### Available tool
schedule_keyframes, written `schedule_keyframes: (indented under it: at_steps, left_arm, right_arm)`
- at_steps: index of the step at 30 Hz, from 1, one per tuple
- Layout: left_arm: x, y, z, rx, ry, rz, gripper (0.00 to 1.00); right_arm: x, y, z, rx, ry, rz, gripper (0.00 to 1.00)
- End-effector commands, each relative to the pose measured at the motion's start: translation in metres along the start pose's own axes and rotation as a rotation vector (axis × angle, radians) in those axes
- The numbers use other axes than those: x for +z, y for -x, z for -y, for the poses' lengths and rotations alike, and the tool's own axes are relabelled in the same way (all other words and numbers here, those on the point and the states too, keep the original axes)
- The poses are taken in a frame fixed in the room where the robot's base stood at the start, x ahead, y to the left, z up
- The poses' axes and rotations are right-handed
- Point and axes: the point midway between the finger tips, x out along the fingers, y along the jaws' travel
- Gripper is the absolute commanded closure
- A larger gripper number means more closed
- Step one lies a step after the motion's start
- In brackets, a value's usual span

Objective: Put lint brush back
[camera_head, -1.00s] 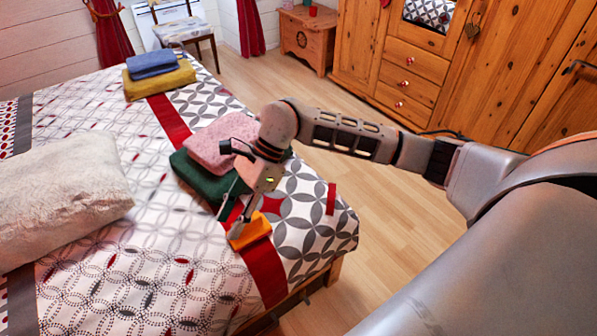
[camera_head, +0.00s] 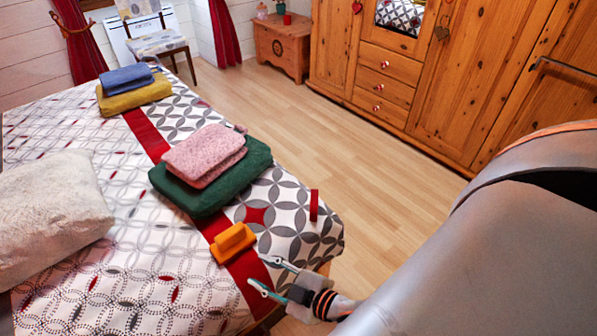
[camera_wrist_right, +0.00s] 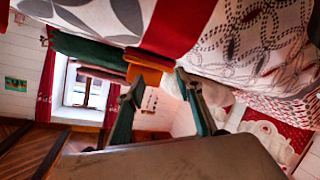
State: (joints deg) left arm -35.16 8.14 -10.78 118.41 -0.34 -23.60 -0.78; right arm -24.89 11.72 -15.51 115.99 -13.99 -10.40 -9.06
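An orange block-shaped thing (camera_head: 233,243), which may be the lint brush, lies on the red stripe of the bed near its front edge. It has a wider base and a raised upper part. It also shows in the right wrist view (camera_wrist_right: 147,60), ahead of the fingers. My right gripper (camera_head: 257,270) is open and empty, to the lower right of the orange thing and apart from it, by the bed's edge. Its two spread fingers show in the right wrist view (camera_wrist_right: 159,75). My left gripper is not in view.
A pink folded cloth (camera_head: 205,155) lies on a green one (camera_head: 212,187) behind the orange thing. A small red thing (camera_head: 314,205) sits near the bed's right edge. A fluffy pillow (camera_head: 50,207) lies left. The wooden floor (camera_head: 340,135) between bed and wardrobe (camera_head: 465,85) is clear.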

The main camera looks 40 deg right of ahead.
Motion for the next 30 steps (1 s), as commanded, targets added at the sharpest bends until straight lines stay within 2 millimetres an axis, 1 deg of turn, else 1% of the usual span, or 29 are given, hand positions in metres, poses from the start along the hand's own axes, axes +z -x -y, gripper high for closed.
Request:
schedule_keyframes:
  at_steps: [1,3,6,9,17,18,20,24,26,28,30]
  left_arm:
    - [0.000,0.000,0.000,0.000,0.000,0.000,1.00]
    - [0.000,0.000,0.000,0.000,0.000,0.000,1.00]
    - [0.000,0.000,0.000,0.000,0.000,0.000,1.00]
    - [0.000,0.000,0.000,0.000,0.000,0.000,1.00]
    - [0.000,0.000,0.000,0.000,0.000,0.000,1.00]
    - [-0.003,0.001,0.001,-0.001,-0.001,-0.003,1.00]
    - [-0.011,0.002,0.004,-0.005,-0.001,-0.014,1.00]
    - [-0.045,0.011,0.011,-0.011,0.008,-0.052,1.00]
    - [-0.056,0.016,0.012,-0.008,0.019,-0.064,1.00]
    - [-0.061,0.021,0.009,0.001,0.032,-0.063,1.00]
    - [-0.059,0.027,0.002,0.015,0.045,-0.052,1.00]
  right_arm:
    - [0.027,0.018,0.011,-0.014,-0.094,0.090,0.64]
    - [0.057,0.038,0.023,-0.029,-0.202,0.192,0.64]
    - [0.082,0.059,0.036,-0.043,-0.298,0.284,0.64]
    - [0.092,0.068,0.041,-0.048,-0.340,0.324,0.64]
    - [0.093,0.069,0.042,-0.050,-0.343,0.328,0.64]
    - [0.092,0.069,0.041,-0.049,-0.343,0.326,0.64]
    - [0.086,0.068,0.038,-0.047,-0.344,0.319,0.64]
    - [0.060,0.070,0.026,-0.041,-0.358,0.293,0.64]
    - [0.051,0.072,0.023,-0.043,-0.368,0.288,0.64]
    - [0.044,0.076,0.023,-0.049,-0.381,0.288,0.64]
    - [0.040,0.080,0.025,-0.055,-0.392,0.292,0.64]
